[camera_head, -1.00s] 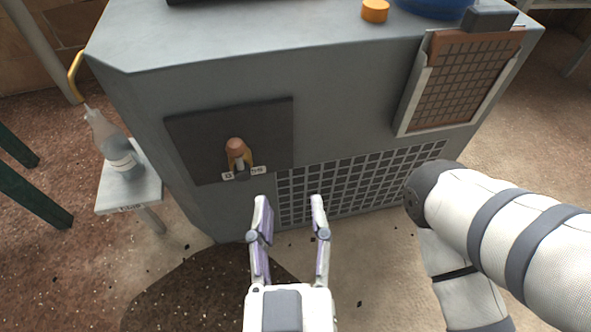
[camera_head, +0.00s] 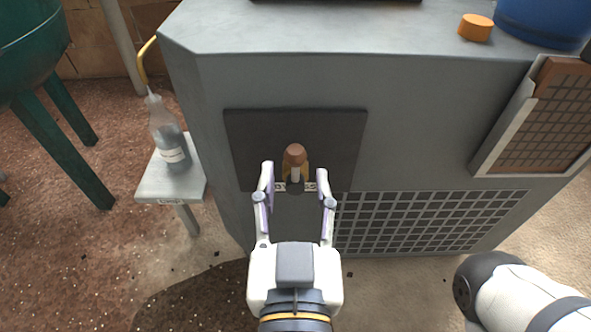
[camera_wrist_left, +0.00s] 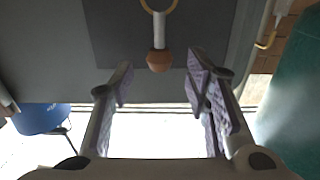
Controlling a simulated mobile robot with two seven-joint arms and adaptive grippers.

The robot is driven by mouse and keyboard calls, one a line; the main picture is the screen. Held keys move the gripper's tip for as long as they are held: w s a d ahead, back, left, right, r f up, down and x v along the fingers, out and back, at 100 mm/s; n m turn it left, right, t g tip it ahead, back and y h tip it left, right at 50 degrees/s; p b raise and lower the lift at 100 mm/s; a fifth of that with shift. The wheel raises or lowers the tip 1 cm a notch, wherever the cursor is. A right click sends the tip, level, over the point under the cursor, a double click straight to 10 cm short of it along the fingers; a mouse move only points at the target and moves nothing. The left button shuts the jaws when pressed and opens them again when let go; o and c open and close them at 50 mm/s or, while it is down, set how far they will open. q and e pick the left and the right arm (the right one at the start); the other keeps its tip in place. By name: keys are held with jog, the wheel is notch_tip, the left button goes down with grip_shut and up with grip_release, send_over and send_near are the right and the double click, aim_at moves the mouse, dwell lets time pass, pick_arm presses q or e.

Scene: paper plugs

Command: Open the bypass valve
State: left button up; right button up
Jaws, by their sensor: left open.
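The bypass valve has a lever with a brown-orange ball knob (camera_head: 294,155) on a yellow-brown base, fixed to a dark panel (camera_head: 345,135) on the front of a grey cabinet. The lever looks upright in the head view. Small labels beneath it are partly hidden. My left gripper (camera_head: 295,172) is open, with one finger to each side of the valve, just below the knob in the picture. In the left wrist view the knob (camera_wrist_left: 158,60) hangs between the open fingertips (camera_wrist_left: 160,66), apart from both. My right gripper is not in view.
The grey cabinet (camera_head: 420,90) has a grille (camera_head: 425,215) at lower right and a framed brown filter (camera_head: 550,120). An orange cap (camera_head: 475,27) and blue container (camera_head: 545,20) stand on top. A bottle (camera_head: 170,140) stands on a small table (camera_head: 150,185) at left, near a green tank (camera_head: 28,45).

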aim_at(295, 165)
pick_arm(q)
jog(key=shift+w+r+p, duration=0.1)
jog(key=shift+w+p, duration=0.35)
jog(key=shift+w, duration=0.3)
jog(key=shift+w+p, duration=0.5)
jog(key=shift+w, duration=0.75)
jog(key=shift+c, duration=0.5)
jog(key=c, duration=0.7)
